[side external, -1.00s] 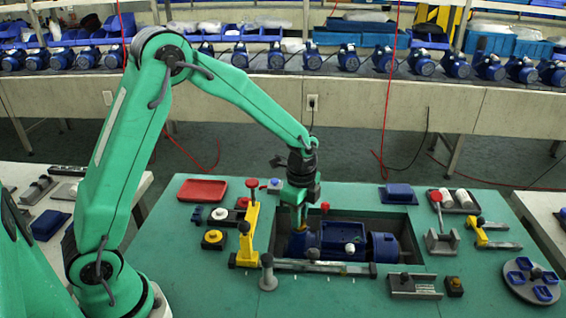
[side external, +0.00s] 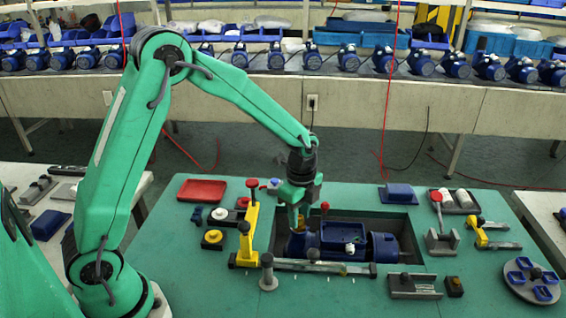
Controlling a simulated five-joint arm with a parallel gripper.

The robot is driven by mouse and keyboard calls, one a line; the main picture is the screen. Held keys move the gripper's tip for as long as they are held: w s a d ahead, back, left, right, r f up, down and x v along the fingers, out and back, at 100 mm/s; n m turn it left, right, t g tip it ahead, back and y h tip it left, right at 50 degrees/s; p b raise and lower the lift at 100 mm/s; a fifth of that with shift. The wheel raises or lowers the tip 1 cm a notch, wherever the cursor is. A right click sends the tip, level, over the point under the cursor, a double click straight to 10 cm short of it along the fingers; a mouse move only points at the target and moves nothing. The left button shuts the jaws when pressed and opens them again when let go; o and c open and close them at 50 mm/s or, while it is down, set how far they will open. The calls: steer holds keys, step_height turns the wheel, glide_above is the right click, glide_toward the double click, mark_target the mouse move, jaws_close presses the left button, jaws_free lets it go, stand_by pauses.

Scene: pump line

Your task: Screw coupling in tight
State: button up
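A blue pump (side external: 343,238) lies in a sunken grey bay (side external: 400,220) in the green bench. My gripper (side external: 294,226) points down at the pump's left end, with its fingertips close to or touching the blue part there. The fingers are small and partly turned away, so I cannot tell whether they are open or shut. I cannot make out the coupling clearly; it may be hidden by the fingers at the pump's left end.
A yellow upright clamp (side external: 249,235) stands just left of the bay. A grey bar (side external: 320,266) runs along the bay's front edge. A red tray (side external: 202,190) lies at the back left. A round grey holder (side external: 530,282) sits at the front right.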

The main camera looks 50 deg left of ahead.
steer(key=shift+r, duration=2.2)
steer(key=shift+r, duration=0.1)
steer(key=shift+s+r, duration=0.15)
steer(key=shift+r, duration=0.05)
steer(key=s+a+r+n+t, duration=0.1)
steer(key=s+r+n+t, duration=0.1)
steer(key=s+r+n, duration=0.5)
steer(key=s+a+r+n+t, duration=0.1)
steer(key=s+r+n+t, duration=0.2)
steer(key=s+r+n, duration=0.4)
steer(key=shift+s+a+n+t, duration=0.35)
steer(key=shift+s+n, duration=0.65)
steer(key=shift+s, duration=2.55)
steer(key=shift+r, duration=0.1)
